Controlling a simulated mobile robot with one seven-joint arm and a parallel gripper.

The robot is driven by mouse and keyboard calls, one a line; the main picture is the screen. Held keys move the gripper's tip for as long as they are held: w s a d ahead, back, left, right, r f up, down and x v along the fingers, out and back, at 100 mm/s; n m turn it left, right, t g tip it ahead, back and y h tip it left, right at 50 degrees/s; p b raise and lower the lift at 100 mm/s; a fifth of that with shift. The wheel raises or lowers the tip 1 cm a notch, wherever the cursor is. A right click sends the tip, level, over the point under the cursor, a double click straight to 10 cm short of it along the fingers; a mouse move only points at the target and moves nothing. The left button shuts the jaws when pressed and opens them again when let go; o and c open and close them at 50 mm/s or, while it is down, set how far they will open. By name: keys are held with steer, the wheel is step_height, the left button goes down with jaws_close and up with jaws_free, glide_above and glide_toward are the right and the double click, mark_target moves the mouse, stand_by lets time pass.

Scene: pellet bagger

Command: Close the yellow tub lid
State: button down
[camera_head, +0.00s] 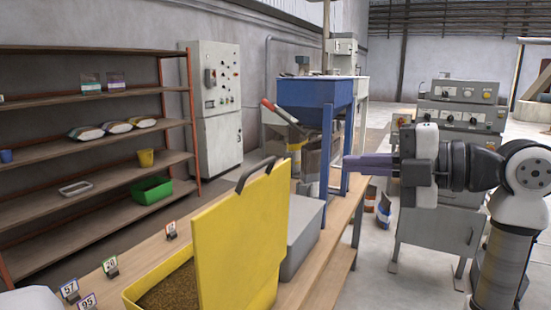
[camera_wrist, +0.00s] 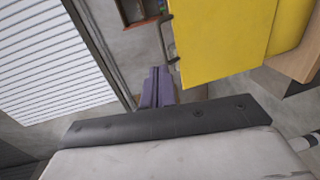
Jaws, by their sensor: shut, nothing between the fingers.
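The yellow tub (camera_head: 130,294) stands on the wooden bench, with brown pellets visible inside. Its yellow lid (camera_head: 243,240) stands up, open, with a dark handle (camera_head: 256,174) on its top edge. In the wrist view the lid (camera_wrist: 225,40) fills the upper right, and its handle (camera_wrist: 168,40) is at its left edge. My gripper (camera_head: 350,163) is to the right of the lid, a little above the handle's height in the picture, and apart from it. Its purple fingers (camera_wrist: 157,88) are shut and empty.
A grey bin (camera_head: 300,235) sits behind the lid on the wooden bench (camera_head: 342,225). Number tags (camera_head: 110,266) stand along the bench's left side. A blue hopper (camera_head: 312,95) stands beyond. A grey control cabinet (camera_head: 440,215) stands behind my arm. Shelves (camera_head: 90,150) line the left wall.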

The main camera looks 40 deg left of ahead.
steer(key=p, duration=0.5)
glide_toward(266, 163)
steer(key=x, duration=0.5)
steer(key=shift+w+a, duration=0.1)
steer(key=shift+a, duration=0.1)
steer(key=shift+a+f, duration=0.2)
steer(key=shift+a, duration=0.5)
steer(key=shift+s, duration=0.2)
